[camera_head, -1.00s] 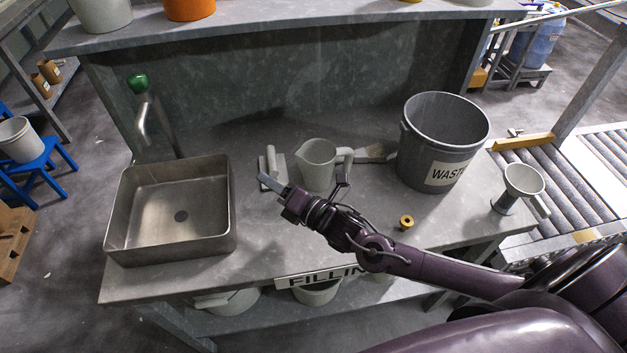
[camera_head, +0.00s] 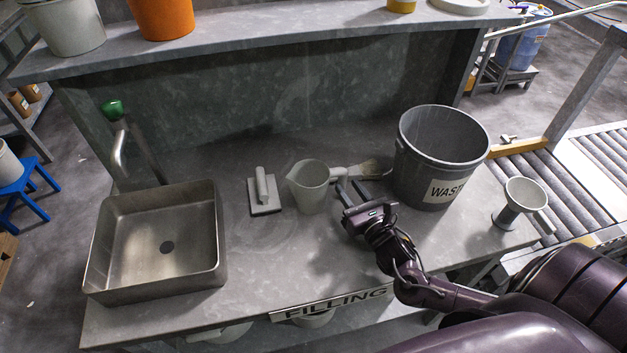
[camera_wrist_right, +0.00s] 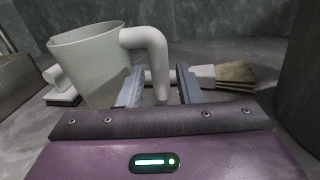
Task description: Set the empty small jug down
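The small jug (camera_head: 307,188), pale grey with a spout on its left, stands upright on the counter (camera_head: 250,262). Its handle points right, and the jug also shows at the left of the right wrist view (camera_wrist_right: 90,65). My right gripper (camera_head: 352,186) is just right of the jug, its fingers pointing at the handle. In the right wrist view the gripper (camera_wrist_right: 160,85) is open, with the lower handle showing in the gap between the fingers. I cannot tell whether a finger touches it. The jug's inside is only partly visible. My left gripper is out of view.
A metal sink (camera_head: 160,248) is at the left. A float-like tool (camera_head: 264,196) lies left of the jug, a brush (camera_head: 374,168) behind the gripper. The grey waste bin (camera_head: 440,155) and a funnel-like cup (camera_head: 520,200) stand at the right. Counter in front of the jug is clear.

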